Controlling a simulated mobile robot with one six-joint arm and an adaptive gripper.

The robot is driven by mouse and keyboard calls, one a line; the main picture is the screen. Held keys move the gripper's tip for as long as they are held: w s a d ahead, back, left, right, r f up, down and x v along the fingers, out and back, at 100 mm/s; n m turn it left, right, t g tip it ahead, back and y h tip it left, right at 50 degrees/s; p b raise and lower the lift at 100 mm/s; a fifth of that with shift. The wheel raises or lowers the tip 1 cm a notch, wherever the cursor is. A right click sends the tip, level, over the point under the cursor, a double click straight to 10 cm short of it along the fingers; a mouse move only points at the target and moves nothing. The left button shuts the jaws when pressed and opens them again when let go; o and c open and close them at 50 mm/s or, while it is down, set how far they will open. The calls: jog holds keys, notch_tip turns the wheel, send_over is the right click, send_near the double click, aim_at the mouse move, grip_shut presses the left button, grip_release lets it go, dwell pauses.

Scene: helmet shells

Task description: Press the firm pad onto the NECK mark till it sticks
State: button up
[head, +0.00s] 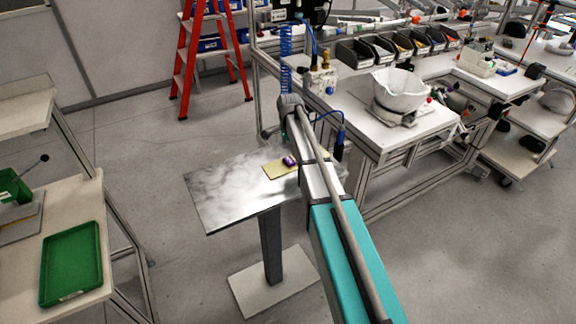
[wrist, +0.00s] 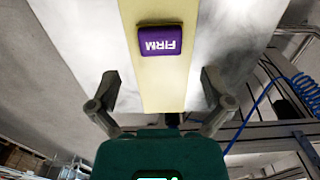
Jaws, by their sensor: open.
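The firm pad (wrist: 160,42) is a small purple block with the white word FIRM on it. It lies on a pale yellow strip (wrist: 183,88) in the wrist view. In the head view the pad (head: 290,160) shows small beside my arm, on the yellow strip (head: 274,171). My gripper (wrist: 162,88) is open and empty, its two fingers spread wide, with the pad ahead of and between their line. A white helmet shell (head: 401,88) sits in a holder on the bench at the right. I cannot make out the NECK mark on it.
The strip lies on a shiny metal stand top (head: 225,190). A green tray (head: 71,262) is on the left table. A red ladder (head: 200,55) stands behind. Several dark bins (head: 385,48) line the back of the bench. Blue hose (wrist: 262,105) hangs at the right.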

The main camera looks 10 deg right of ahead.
aim_at(289, 160)
jog(key=shift+f, duration=0.1)
dwell(0.3)
jog(key=shift+f+b, duration=2.55)
jog(key=shift+b, duration=0.05)
jog(key=c, duration=0.7)
